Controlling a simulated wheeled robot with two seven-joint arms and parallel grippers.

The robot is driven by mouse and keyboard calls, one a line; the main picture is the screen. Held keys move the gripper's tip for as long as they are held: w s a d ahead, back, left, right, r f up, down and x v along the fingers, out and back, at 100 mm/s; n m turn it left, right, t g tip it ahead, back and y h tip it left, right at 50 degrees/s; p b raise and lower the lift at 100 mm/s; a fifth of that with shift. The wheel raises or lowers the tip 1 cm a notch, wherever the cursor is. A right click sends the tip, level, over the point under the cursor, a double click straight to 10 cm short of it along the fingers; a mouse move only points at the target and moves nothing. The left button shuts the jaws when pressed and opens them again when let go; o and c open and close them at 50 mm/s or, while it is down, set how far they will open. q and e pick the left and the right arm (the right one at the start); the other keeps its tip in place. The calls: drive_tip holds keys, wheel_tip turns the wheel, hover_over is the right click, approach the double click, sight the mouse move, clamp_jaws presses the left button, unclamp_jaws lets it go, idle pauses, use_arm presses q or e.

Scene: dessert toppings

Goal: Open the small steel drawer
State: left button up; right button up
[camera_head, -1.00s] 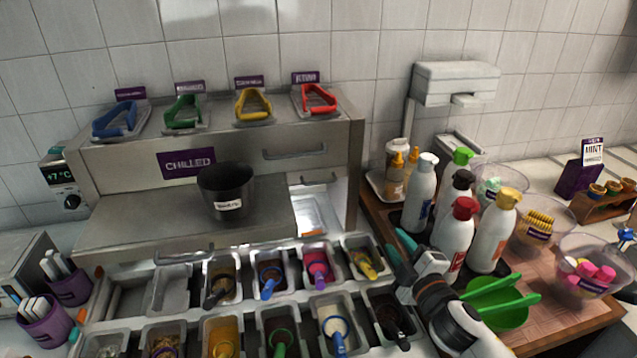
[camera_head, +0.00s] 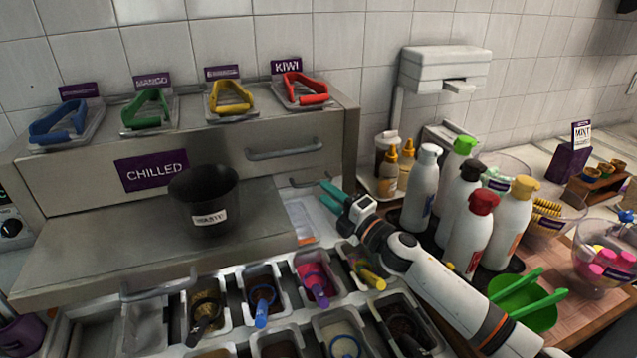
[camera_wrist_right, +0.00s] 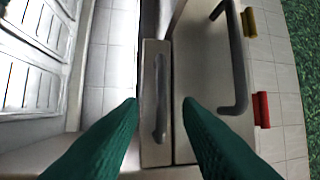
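The small steel drawer (camera_wrist_right: 151,145) shows in the right wrist view as a narrow front with one bar handle (camera_wrist_right: 160,97). It looks shut. In the head view its handle (camera_head: 308,179) shows at the right of the steel cabinet, under a longer handle. My right gripper (camera_head: 334,194) is in front of the cabinet's right end, just right of and below that handle. In the wrist view the right gripper (camera_wrist_right: 160,106) is open, its green fingers apart on either side of the handle's line. Nothing is between them; contact is not seen. My left gripper is not in view.
A wider drawer front (camera_wrist_right: 208,105) with a long handle (camera_wrist_right: 237,60) is beside the small one. A black bin (camera_head: 204,203) stands on the steel ledge (camera_head: 90,255).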

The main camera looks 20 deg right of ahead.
sight(316, 184)
drive_tip(key=x, duration=0.3)
drive_tip(key=shift+w+r, duration=0.1)
drive_tip(key=shift+r, duration=0.05)
drive_tip(key=shift+w+a, duration=0.15)
drive_tip(key=shift+w, duration=0.05)
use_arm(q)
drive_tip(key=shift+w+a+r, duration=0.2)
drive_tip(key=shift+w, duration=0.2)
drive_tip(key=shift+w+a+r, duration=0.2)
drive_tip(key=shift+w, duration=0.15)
use_arm(e)
clamp_jaws()
